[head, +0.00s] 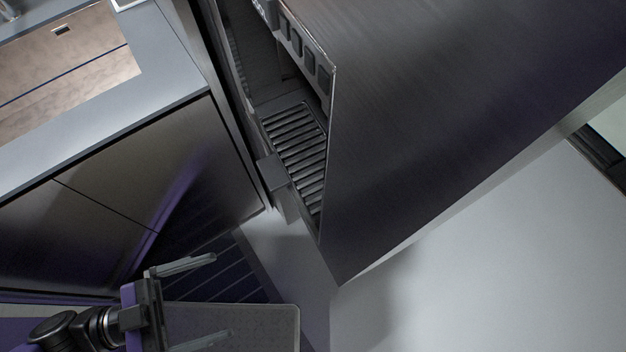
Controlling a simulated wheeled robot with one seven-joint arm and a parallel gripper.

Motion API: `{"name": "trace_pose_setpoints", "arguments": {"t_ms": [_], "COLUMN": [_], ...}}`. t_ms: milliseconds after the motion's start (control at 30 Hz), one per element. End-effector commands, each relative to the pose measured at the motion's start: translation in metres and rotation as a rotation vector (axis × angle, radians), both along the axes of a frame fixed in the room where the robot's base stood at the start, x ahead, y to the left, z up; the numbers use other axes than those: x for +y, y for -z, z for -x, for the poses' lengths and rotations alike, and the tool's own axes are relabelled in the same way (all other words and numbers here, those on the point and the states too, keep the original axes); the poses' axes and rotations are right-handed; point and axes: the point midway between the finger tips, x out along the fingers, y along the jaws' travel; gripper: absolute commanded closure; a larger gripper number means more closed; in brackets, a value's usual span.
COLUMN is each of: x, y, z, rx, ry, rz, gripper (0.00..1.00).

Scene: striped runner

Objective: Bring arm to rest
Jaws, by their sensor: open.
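My gripper (208,298) is at the lower left of the head view, with its two pale fingers spread wide apart and pointing right. Nothing shows between the fingers, and they appear apart from everything around them. My dark wrist (90,325) runs out of view at the lower left corner. The rest of my arm is hidden.
A large dark panel (430,110), seemingly an open appliance door, juts out at the upper right. A slatted shelf (297,150) shows behind its edge. A counter (165,112) with a sink (60,55) stands upper left, above dark cabinet fronts (95,225). Pale floor (480,275) is clear at right.

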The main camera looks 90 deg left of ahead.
Motion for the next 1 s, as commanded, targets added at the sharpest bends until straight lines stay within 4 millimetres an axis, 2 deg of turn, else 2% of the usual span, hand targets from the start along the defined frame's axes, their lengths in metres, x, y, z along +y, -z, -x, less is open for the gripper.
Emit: {"name": "trace_pose_setpoints", "arguments": {"t_ms": [367,500,567,600,667,800,1000], "x": [0.0,0.007,0.008,0.004,-0.01,-0.059,-0.143], "y": [0.001,0.009,0.014,0.018,0.025,0.033,0.02], "z": [0.0,0.0,-0.01,-0.021,-0.044,-0.1,-0.163], "rx": [0.001,0.061,0.1,0.127,0.168,0.25,0.309], "ry": [0.0,-0.03,-0.044,-0.047,-0.038,0.018,0.132], "rz": [-0.003,-0.054,-0.085,-0.1,-0.115,-0.127,-0.101], "gripper": [0.0,0.0,0.0,0.0,0.0,0.0,0.0]}}
